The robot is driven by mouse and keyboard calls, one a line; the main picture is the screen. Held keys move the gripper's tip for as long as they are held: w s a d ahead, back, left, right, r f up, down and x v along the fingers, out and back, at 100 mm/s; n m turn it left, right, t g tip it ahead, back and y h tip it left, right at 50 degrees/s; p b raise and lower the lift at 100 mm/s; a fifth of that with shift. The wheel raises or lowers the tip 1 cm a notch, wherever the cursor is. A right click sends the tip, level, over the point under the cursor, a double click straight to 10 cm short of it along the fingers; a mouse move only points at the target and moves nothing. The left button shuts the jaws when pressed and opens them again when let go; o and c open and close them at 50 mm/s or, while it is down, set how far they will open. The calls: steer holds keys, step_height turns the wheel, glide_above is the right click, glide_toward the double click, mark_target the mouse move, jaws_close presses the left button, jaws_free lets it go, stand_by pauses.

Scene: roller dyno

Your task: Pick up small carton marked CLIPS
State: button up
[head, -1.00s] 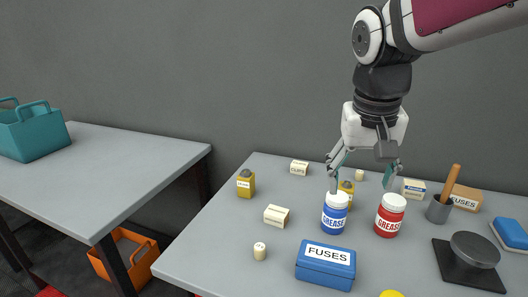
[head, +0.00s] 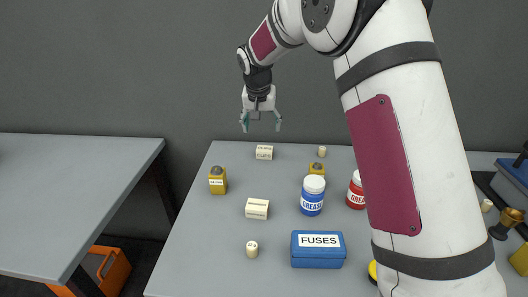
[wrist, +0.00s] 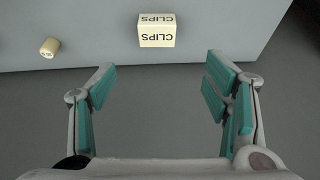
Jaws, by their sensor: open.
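The small cream carton marked CLIPS (head: 264,152) stands near the back edge of the grey table in the head view. In the wrist view the CLIPS carton (wrist: 156,30) shows at the top centre, its lettering upside down, close to the table edge. My gripper (head: 260,126) hangs above and just behind the carton, fingers pointing down. In the wrist view my gripper (wrist: 162,95) has its teal-padded fingers wide apart, with only floor between them. It does not touch the carton.
A small labelled cylinder (wrist: 50,47) lies or stands near the carton; it is by the back edge in the head view (head: 322,151). A yellow container (head: 218,181), another cream carton (head: 257,209), a blue grease jar (head: 313,196) and a blue FUSES box (head: 318,249) stand nearer.

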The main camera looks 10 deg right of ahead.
glide_above(265, 148)
steer(key=s+a, duration=0.1)
steer(key=s, duration=0.1)
steer(key=f, duration=0.5)
steer(key=shift+w+a+f, duration=0.1)
steer(key=shift+w+a, duration=0.05)
steer(key=shift+w, duration=0.05)
steer(key=shift+f, duration=0.55)
steer(key=x, duration=0.4)
steer(key=shift+s+f, duration=0.15)
steer(key=shift+s, duration=0.05)
steer(key=c, duration=1.3)
